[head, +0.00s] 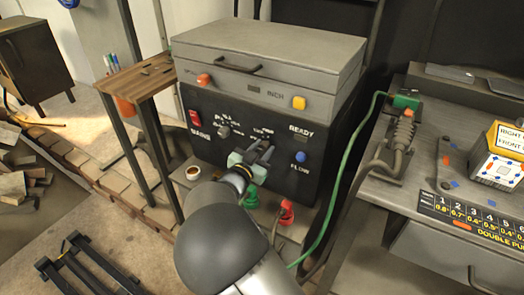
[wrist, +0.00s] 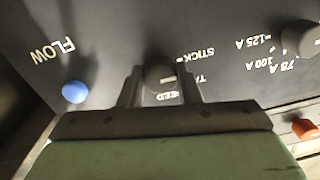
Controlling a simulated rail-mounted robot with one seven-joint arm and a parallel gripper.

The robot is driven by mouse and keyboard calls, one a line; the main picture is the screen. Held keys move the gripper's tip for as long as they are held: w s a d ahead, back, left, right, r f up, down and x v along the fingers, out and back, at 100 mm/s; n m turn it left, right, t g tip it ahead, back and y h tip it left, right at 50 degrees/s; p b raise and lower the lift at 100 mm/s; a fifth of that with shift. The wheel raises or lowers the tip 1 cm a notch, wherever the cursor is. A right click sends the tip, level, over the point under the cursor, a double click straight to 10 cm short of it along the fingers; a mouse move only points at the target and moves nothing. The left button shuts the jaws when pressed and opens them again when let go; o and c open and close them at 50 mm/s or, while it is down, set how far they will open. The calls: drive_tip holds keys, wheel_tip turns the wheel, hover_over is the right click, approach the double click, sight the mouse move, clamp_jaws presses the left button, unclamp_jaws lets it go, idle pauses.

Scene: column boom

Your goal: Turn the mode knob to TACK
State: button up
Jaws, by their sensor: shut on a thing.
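The mode knob (wrist: 159,77) is a dark round knob on the black front panel (head: 222,155). In the wrist view it sits between my fingers, with the words STICK, part of TACK and FEED around it. A pale mark shows on its right side; I cannot tell for certain which word it points to. My gripper (head: 265,151) is shut on the knob, reaching the panel from the front. In the wrist view, my gripper (wrist: 160,92) covers part of the lettering. In the head view the knob is mostly hidden behind the fingers.
A blue FLOW button (head: 300,156) is right of my gripper. The amperage knob (head: 224,131) and red MAINS switch (head: 195,118) are to the left. Green (head: 257,174) and red (head: 286,212) connectors sit below. A green cable (head: 343,190) runs along the right side.

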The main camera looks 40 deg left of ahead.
drive_tip(key=m+b, duration=0.1)
drive_tip(key=b, duration=0.1)
drive_tip(key=m+b, duration=0.4)
drive_tip(key=shift+f, duration=0.3)
drive_tip(key=m+b, duration=0.2)
drive_tip(key=shift+r+m+b, duration=0.1)
drive_tip(key=shift+m+b, duration=0.2)
drive_tip(key=shift+b, duration=0.05)
drive_tip(key=shift+r+m+b, duration=0.1)
drive_tip(key=shift+m+b, duration=0.35)
drive_tip(key=shift+m, duration=0.05)
drive_tip(key=o, duration=1)
drive_tip(key=shift+c, duration=0.2)
drive_tip(key=shift+s, duration=0.1)
drive_tip(key=s+d+p, duration=0.2)
drive_tip(key=s, duration=1.5)
